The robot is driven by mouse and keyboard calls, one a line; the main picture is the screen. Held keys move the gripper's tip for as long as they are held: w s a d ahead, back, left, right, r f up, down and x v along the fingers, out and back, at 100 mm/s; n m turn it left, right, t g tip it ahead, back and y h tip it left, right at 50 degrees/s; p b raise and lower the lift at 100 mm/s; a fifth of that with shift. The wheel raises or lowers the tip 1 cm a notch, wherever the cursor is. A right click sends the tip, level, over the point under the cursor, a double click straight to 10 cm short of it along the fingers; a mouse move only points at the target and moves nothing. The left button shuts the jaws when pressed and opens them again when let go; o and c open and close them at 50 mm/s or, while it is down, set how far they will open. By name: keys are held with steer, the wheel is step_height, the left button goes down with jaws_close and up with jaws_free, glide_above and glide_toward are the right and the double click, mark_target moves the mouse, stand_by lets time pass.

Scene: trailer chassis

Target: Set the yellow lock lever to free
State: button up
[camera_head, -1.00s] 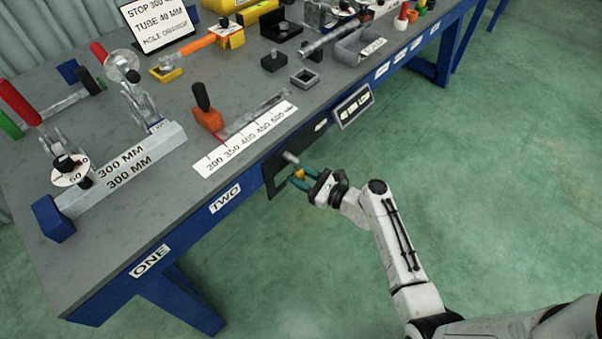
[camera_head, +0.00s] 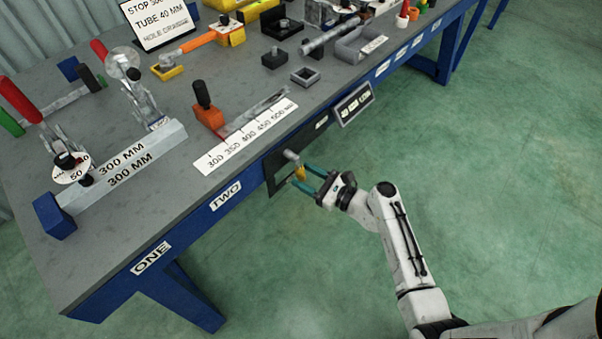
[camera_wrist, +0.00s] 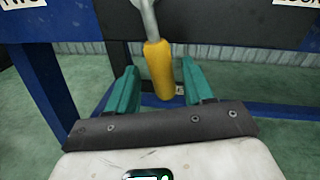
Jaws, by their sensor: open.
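The yellow lock lever (camera_wrist: 158,68) hangs down from a grey metal arm on a dark panel at the bench's front edge. In the head view the lever (camera_head: 300,173) is small and partly beside my gripper's fingers. My gripper (camera_wrist: 158,88) is open, its two green fingers on either side of the yellow handle, with gaps on both sides in the wrist view. In the head view my gripper (camera_head: 310,182) points at the panel from the right. The words marking the lever's positions are not readable.
The blue-framed bench (camera_head: 190,222) carries an orange stop (camera_head: 207,117) beside a white scale (camera_head: 245,137). A small sign (camera_head: 355,104) juts from the front edge, right of the lever. The green floor in front is clear.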

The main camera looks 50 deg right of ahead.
steer(key=s+d, duration=0.1)
steer(key=s, duration=0.7)
steer(key=shift+s+d, duration=0.25)
steer(key=shift+d, duration=0.05)
steer(key=s+a+n+g+y+p, duration=0.25)
steer(key=a+n+g, duration=0.4)
steer(key=n, duration=0.35)
steer(key=s+a+n+g+y+p, duration=0.1)
steer(key=s+a+n+g, duration=0.35)
steer(key=a+n, duration=0.35)
steer(key=s+d+r+n+g+h+p, duration=0.2)
steer(key=s+r+n+g+h, duration=0.3)
steer(key=n, duration=0.8)
steer(key=s+d+r+h, duration=0.1)
steer(key=s+r+h, duration=0.1)
steer(key=s+r, duration=0.1)
steer(key=shift+s+d+r+n, duration=0.2)
steer(key=shift+s+d+n, duration=0.1)
steer(key=shift+s+n, duration=0.15)
